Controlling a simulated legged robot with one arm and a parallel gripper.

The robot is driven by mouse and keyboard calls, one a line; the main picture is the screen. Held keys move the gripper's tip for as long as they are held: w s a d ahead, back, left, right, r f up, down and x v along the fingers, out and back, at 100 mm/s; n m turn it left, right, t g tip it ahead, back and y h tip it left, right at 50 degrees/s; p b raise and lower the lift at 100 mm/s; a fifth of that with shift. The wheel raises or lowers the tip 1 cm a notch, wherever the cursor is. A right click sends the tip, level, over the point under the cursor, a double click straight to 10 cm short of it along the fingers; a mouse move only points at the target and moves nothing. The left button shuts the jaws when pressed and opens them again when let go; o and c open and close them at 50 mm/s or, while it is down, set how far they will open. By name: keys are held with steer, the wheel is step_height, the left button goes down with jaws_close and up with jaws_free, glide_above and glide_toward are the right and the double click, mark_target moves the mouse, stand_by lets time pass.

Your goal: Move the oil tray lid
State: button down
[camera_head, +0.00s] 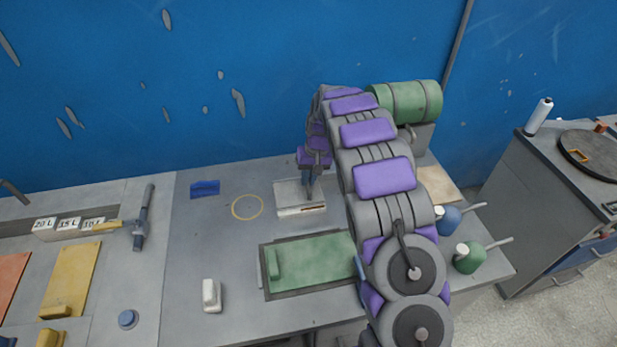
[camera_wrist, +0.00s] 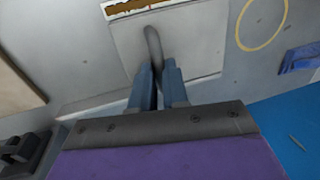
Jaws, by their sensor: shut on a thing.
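The oil tray lid appears to be the pale grey square plate (camera_head: 288,191) at the middle of the bench, with a white front edge. In the wrist view the plate (camera_wrist: 196,50) shows a curved dark handle (camera_wrist: 153,42) standing up from it. My gripper (camera_head: 311,195) reaches down over the plate. In the wrist view the two blue fingers of my gripper (camera_wrist: 159,84) are closed on the handle. Whether the plate rests on something or is raised cannot be told. A brown rusty strip (camera_wrist: 132,8) shows beside its white edge.
A green panel in a dark frame (camera_head: 318,262) lies in front. A green cylinder (camera_head: 413,101) stands behind my arm. Oil cans (camera_head: 468,257) stand right. Bare bench (camera_head: 210,240) lies left.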

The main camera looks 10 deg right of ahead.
steer(key=d+p, duration=0.4)
steer(key=d, duration=1.1)
steer(key=shift+d, duration=0.2)
steer(key=shift+a, duration=0.1)
steer(key=c, duration=1.1)
jaws_free()
steer(key=shift+d, duration=0.35)
steer(key=shift+a, duration=0.15)
